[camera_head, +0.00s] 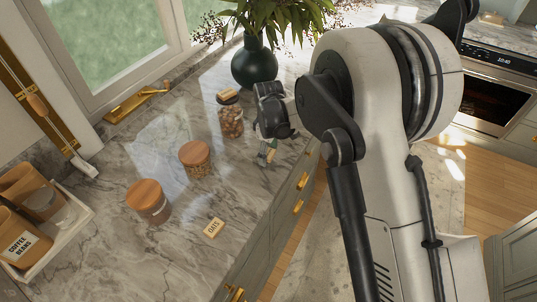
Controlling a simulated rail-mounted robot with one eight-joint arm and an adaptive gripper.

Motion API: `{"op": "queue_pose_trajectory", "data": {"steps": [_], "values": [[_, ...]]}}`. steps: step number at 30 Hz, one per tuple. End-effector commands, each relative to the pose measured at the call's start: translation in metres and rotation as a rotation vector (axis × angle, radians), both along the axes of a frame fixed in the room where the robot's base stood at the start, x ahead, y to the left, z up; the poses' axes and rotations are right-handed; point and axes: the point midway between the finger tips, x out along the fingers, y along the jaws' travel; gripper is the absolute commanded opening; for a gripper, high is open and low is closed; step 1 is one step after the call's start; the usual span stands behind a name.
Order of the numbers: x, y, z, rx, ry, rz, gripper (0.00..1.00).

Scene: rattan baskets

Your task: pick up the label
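A small cream label (213,227) with dark lettering that seems to read "OATS" lies flat on the marble counter near its front edge.
Two wood-lidded jars (195,158) (149,201) stand left of my gripper. The tall jar (231,119) and a dark green vase (254,64) with leaves stand behind. A white tray (76,225) with canisters is at left. Counter around the near label is clear.

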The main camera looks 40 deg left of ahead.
Motion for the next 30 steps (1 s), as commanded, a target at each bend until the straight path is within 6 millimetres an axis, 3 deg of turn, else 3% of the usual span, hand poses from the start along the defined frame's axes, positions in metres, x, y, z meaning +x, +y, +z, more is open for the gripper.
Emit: {"op": "queue_pose_trajectory", "data": {"steps": [1,6,20,25,29,30], "values": [[0.0,0.0,0.0,0.0,0.0,0.0,0.56],[0.0,0.0,0.0,0.0,0.0,0.0,0.34],[0.0,0.0,0.006,0.0,0.0,0.0,0.33],[0.0,0.0,0.02,0.0,0.0,0.0,0.33],[0.0,0.0,0.043,0.0,0.0,0.0,0.33],[-0.012,0.003,0.046,0.0,0.0,0.004,0.33]]}}
